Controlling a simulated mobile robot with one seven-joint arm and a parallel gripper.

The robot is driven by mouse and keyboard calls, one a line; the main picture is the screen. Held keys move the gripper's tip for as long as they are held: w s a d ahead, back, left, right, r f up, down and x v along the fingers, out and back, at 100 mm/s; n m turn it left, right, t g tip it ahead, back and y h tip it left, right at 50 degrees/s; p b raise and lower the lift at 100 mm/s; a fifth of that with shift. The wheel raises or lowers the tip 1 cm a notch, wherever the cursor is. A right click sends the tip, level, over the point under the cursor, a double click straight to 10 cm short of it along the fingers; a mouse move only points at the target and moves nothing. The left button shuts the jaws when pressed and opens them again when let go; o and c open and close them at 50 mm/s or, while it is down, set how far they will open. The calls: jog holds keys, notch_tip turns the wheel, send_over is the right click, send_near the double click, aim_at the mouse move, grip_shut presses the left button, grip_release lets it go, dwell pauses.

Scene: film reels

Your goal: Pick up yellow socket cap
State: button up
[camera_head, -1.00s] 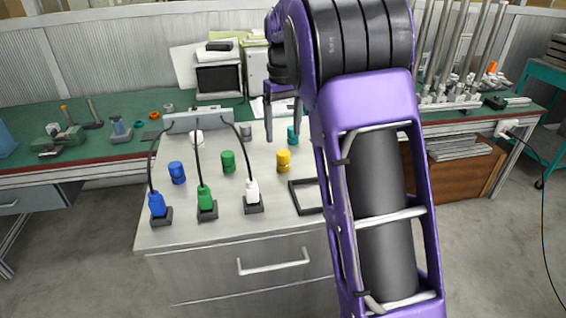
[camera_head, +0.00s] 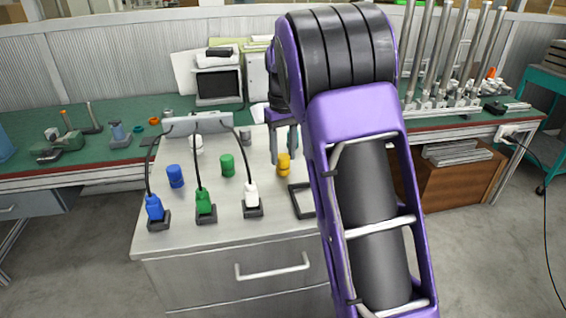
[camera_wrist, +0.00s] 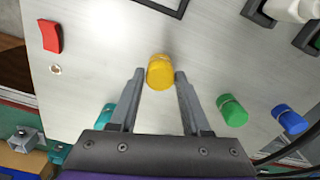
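The yellow socket cap (camera_head: 284,164) stands upright on the light grey cabinet top (camera_head: 225,205), left of my arm in the head view. In the wrist view the yellow cap (camera_wrist: 160,72) is just ahead of and between the tips of my gripper (camera_wrist: 157,76). The two fingers are apart with nothing held between them. In the head view my gripper (camera_head: 286,142) hangs pointing down by the cap, partly overlapping it; its exact height above the top is hard to tell.
A green cap (camera_head: 227,165) and a blue cap (camera_head: 175,176) stand left of the yellow one. Blue, green and white plugs with black cables (camera_head: 205,205) sit in front. A black square frame (camera_head: 301,200) lies near the right edge. A teal cap (camera_wrist: 104,116) is beside the left finger.

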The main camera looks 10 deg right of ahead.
grip_shut()
